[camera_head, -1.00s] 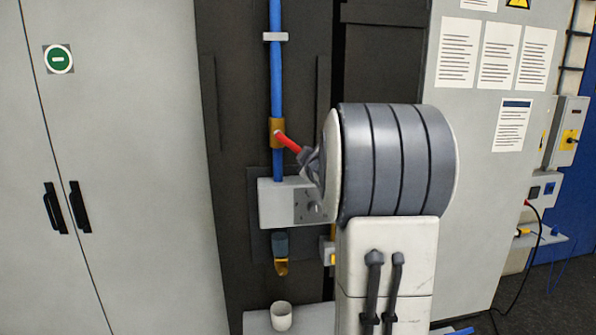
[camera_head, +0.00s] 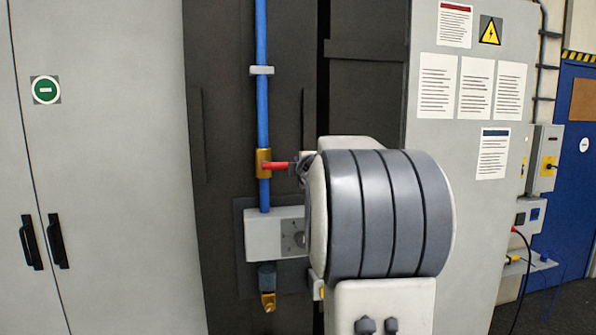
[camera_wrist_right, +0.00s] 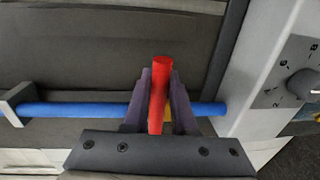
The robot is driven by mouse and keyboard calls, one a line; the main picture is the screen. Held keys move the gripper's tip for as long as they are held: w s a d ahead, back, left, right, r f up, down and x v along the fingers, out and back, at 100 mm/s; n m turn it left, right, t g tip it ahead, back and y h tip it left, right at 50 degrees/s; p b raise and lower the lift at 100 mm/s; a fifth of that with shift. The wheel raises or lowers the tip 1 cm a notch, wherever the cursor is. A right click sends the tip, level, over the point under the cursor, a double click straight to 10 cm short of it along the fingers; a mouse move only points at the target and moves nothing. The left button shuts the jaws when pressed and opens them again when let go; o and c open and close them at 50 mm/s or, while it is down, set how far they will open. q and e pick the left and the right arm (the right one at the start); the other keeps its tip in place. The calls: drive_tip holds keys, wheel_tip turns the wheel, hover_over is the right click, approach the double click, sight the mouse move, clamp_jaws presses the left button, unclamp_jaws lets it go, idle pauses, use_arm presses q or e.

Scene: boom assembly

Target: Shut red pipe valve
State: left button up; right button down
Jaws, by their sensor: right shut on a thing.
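The red valve handle (camera_head: 275,166) sticks out to the right from the brass valve body (camera_head: 263,162) on the vertical blue pipe (camera_head: 262,110). It lies about level, across the pipe. My right gripper (camera_head: 299,168) is at the handle's right end, mostly hidden behind my own arm. In the right wrist view the red handle (camera_wrist_right: 159,95) sits between the two dark fingers of my right gripper (camera_wrist_right: 159,100), which are shut on it. The blue pipe (camera_wrist_right: 75,109) runs behind it there, and the valve body is mostly hidden. My left gripper is not in view.
A grey box with a dial (camera_head: 275,233) is below the valve, with a brass tap (camera_head: 267,300) under it. Grey cabinet doors (camera_head: 110,150) stand at left. A grey panel with paper notices (camera_head: 437,85) is at right.

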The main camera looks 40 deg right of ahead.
drive_tip(key=shift+r, duration=0.15)
idle(0.3)
drive_tip(key=c, duration=0.7)
unclamp_jaws()
drive_tip(key=shift+c, duration=0.2)
drive_tip(key=v, duration=1)
drive_tip(key=shift+s, duration=0.2)
drive_tip(key=shift+a, duration=0.15)
